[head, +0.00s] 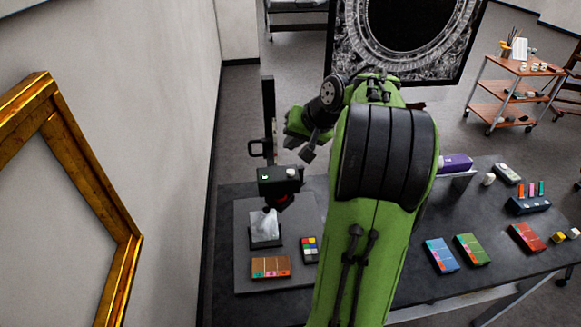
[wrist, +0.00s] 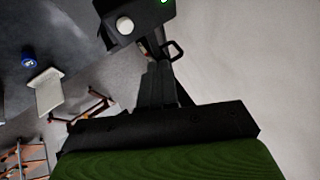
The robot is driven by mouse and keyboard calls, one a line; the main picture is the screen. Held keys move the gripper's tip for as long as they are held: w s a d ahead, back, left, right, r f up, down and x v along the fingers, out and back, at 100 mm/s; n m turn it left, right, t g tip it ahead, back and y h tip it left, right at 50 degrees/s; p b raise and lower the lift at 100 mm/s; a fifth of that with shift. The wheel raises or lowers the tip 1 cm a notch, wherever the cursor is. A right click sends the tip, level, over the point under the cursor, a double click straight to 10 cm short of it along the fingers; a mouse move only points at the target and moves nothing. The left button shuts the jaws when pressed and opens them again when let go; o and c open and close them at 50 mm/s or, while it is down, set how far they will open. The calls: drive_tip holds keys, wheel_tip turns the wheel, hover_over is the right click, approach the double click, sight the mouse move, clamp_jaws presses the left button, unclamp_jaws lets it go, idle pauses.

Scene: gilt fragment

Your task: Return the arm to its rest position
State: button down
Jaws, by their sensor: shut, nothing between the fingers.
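My green and black arm rises from the bottom of the head view, bends at its large dark-banded elbow, and reaches left. My gripper (head: 308,154) points down and left, just right of the black scanner head (head: 279,180) on its upright post. It looks shut and empty. In the wrist view my gripper (wrist: 160,88) shows as dark fingers together above a black bar, and the device with a white knob (wrist: 125,25) is beyond them. I cannot tell the exact gap between gripper and scanner.
A pale fragment (head: 265,224) stands under the scanner on the dark table (head: 400,291). A colour chart (head: 309,250) and an orange box (head: 271,267) lie nearby. Several coloured boxes are on the right. A gilt frame (head: 125,262) is at left, and a wooden trolley (head: 512,92) is back right.

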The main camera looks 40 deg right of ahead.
drive_tip(key=shift+f, duration=0.1)
drive_tip(key=s+a+f+n+g+b, duration=0.1)
drive_tip(key=s+a+n+b, duration=0.2)
drive_tip(key=a, duration=0.8)
drive_tip(key=s+a+n+b, duration=0.15)
drive_tip(key=s+a, duration=0.25)
drive_tip(key=a, duration=0.7)
drive_tip(key=s+a+f+n, duration=0.2)
drive_tip(key=s+f, duration=0.1)
drive_tip(key=s, duration=0.3)
drive_tip(key=s+a+f+n+b, duration=0.1)
drive_tip(key=s+a+f+n, duration=0.1)
drive_tip(key=s, duration=0.4)
drive_tip(key=shift+s+a+f+g, duration=0.2)
drive_tip(key=shift+s+f+g, duration=0.2)
drive_tip(key=shift+f, duration=0.1)
drive_tip(key=shift+d, duration=0.1)
